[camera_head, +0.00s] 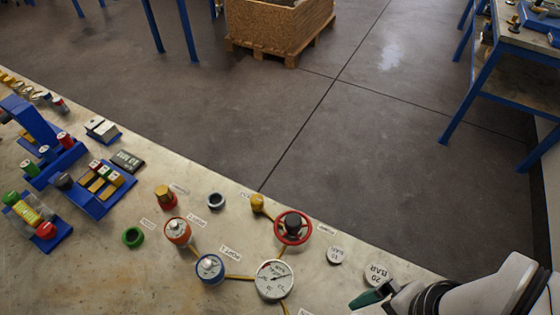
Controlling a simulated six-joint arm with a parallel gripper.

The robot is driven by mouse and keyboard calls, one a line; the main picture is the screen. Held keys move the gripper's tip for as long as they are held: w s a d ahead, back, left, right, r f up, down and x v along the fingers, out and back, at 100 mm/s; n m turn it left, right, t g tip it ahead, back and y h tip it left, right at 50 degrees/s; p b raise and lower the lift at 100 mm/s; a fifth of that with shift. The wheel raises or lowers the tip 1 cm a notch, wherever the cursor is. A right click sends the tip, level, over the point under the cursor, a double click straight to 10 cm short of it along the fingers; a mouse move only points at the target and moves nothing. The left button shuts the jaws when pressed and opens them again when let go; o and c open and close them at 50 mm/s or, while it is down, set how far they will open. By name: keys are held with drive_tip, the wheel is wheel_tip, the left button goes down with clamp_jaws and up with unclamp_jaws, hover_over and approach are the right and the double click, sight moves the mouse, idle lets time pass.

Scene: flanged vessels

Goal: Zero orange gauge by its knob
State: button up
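An orange-bodied round fitting (178,231) with a pale top and a small raised piece at its centre stands on the bench; it looks like the orange gauge, but its dial and pointer are too small to read. A similar blue fitting (209,268) stands just below and right of it. A larger white dial gauge (274,280) sits further right. My gripper (372,296) is at the bottom right, well right of the orange fitting and apart from it. Only a dark green end and part of a grey body show, so its opening is unclear.
A red handwheel with a black centre (293,227) stands above the white gauge. Yellow lines run between the fittings. A red-based brass piece (165,197), a green ring (133,237) and a grey ring (216,200) are nearby. Blue racks (99,188) fill the left.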

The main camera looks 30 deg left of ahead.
idle(0.4)
drive_tip(key=shift+w+a+r, duration=0.1)
drive_tip(key=shift+w+r, duration=0.05)
drive_tip(key=shift+c, duration=1)
drive_tip(key=w+a+r+n, duration=0.1)
drive_tip(key=w+n, duration=0.1)
drive_tip(key=n, duration=0.1)
drive_tip(key=w+a+r+n, duration=0.1)
drive_tip(key=w+a+n, duration=0.1)
drive_tip(key=w+n, duration=0.1)
drive_tip(key=w+a+r+n, duration=0.2)
drive_tip(key=n, duration=0.1)
drive_tip(key=shift+w+a+r+h, duration=0.1)
drive_tip(key=shift+w+a+h, duration=0.1)
drive_tip(key=shift+h, duration=0.1)
drive_tip(key=c, duration=0.5)
drive_tip(key=w+a+r+n, duration=0.1)
drive_tip(key=w+a+n, duration=0.3)
drive_tip(key=a+n, duration=0.4)
drive_tip(key=shift+w+a+r+n+g+h, duration=0.3)
drive_tip(key=shift+a+r, duration=0.1)
drive_tip(key=shift+a, duration=0.3)
drive_tip(key=n, duration=2.3)
hover_over(173, 223)
wheel_tip(173, 223, down, 5)
drive_tip(key=shift+m+t+h, duration=0.3)
drive_tip(key=shift+t, duration=0.1)
wheel_tip(173, 223, down, 16)
drive_tip(key=shift+r, duration=0.2)
